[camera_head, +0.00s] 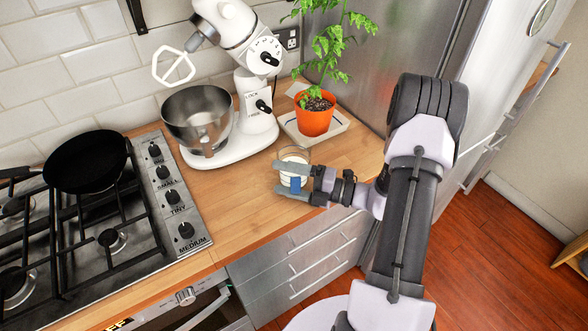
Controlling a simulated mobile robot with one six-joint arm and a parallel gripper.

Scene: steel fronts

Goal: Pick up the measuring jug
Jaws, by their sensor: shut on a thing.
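A small clear measuring jug (295,157) with white and blue on its side is on or just above the wooden counter, in front of the potted plant. My gripper (279,179) reaches in from the right with its two fingers around the jug and is shut on it. The fingers hide part of the jug's lower side. I cannot tell whether its base touches the counter.
A white stand mixer with a steel bowl (198,117) stands behind left. An orange plant pot (314,116) sits on a square tray (339,127) just behind. A gas hob (110,205) with a black pan (85,160) is at left. The counter front (235,230) is clear.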

